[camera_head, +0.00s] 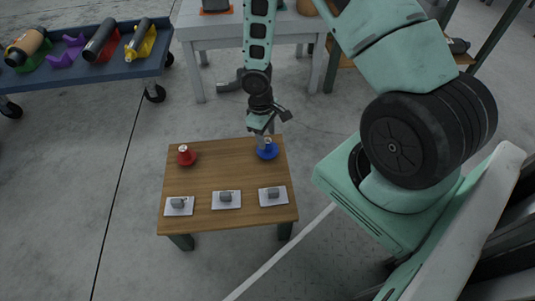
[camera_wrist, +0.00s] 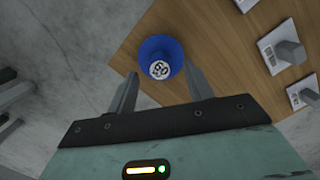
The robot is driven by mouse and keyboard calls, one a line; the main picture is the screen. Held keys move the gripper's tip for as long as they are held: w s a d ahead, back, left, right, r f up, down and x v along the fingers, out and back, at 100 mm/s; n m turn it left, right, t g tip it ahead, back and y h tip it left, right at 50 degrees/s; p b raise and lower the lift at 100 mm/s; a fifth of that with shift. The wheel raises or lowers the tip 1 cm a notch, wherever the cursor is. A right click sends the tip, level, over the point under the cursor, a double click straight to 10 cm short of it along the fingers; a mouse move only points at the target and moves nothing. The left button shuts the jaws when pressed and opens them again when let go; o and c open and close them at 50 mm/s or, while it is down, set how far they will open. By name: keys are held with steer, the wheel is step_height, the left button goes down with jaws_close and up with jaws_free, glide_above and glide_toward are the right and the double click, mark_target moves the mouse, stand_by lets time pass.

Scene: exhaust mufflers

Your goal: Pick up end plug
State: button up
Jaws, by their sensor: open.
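My gripper (camera_head: 261,143) is open above the back right corner of the small wooden table. A blue round piece with a light, hole-marked top (camera_head: 268,152) stands on the table under it. In the wrist view this blue piece (camera_wrist: 161,58) lies just beyond and between the open fingers (camera_wrist: 161,85), with nothing held. A red round piece (camera_head: 186,156) with a light top stands at the table's back left. Three grey blocks on white plates (camera_head: 179,203) (camera_head: 226,197) (camera_head: 273,194) line the front. I cannot tell which piece is the end plug.
The wooden table (camera_head: 215,172) has a clear middle. A blue cart (camera_head: 85,75) with muffler parts on coloured holders stands at the back left. A white table (camera_head: 200,32) stands behind. The floor around the wooden table's left side is free.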

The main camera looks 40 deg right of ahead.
mark_target(267, 140)
steer(key=f+b, duration=0.1)
steer(key=f, duration=0.1)
steer(key=f+b, duration=0.1)
steer(key=shift+s+d+f, duration=0.1)
steer(key=shift+s+f, duration=0.1)
steer(key=shift+f, duration=0.15)
steer(key=shift+r, duration=0.1)
steer(key=c, duration=1.1)
